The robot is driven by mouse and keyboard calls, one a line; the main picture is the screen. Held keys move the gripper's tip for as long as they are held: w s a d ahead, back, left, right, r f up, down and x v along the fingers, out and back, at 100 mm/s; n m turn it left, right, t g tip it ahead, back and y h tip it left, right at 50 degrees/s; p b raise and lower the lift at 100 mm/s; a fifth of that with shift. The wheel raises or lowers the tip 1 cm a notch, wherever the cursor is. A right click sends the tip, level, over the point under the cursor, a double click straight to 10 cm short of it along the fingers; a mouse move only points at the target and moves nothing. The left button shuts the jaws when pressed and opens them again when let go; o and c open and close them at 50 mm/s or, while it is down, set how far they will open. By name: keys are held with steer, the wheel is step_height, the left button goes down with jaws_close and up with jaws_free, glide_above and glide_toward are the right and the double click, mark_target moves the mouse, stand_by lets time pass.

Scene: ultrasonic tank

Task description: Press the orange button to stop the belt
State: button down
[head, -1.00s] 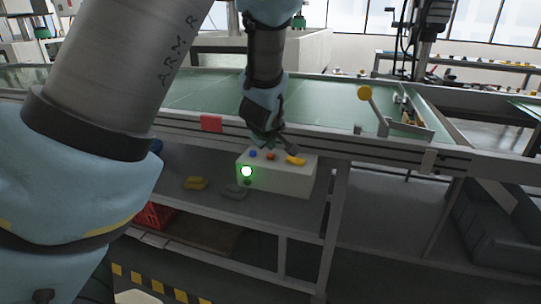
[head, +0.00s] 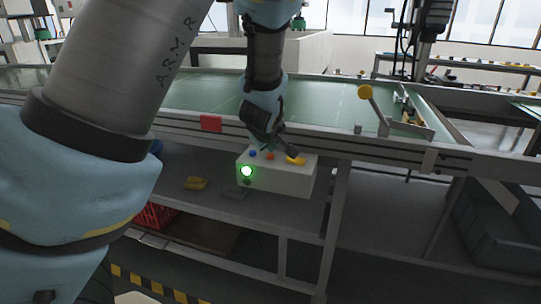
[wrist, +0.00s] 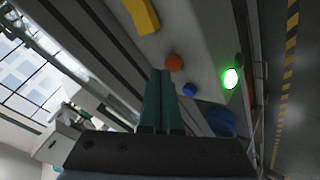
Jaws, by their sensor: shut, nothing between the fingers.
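The orange button (head: 270,156) sits on top of a pale control box (head: 280,178), between a blue button (head: 253,154) and a yellow piece (head: 296,161). In the wrist view the orange button (wrist: 174,62) shows just beyond my fingertips; whether they touch it I cannot tell. My gripper (wrist: 160,74) is shut and empty, its two green fingers together. In the head view my gripper is just above the box top, its tips hard to make out. A green lamp (head: 246,171) glows on the box front. The belt (head: 200,92) runs behind.
The box stands on a grey shelf under the belt's rail, close behind my gripper.

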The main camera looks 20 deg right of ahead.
steer(key=shift+f+b, duration=0.35)
steer(key=shift+f, duration=0.1)
stand_by(0.4)
steer(key=shift+r, duration=0.15)
steer(key=shift+r+p, duration=0.65)
steer(key=shift+r, duration=0.1)
step_height(320, 180, up, 5)
steer(key=p, duration=0.4)
stand_by(0.9)
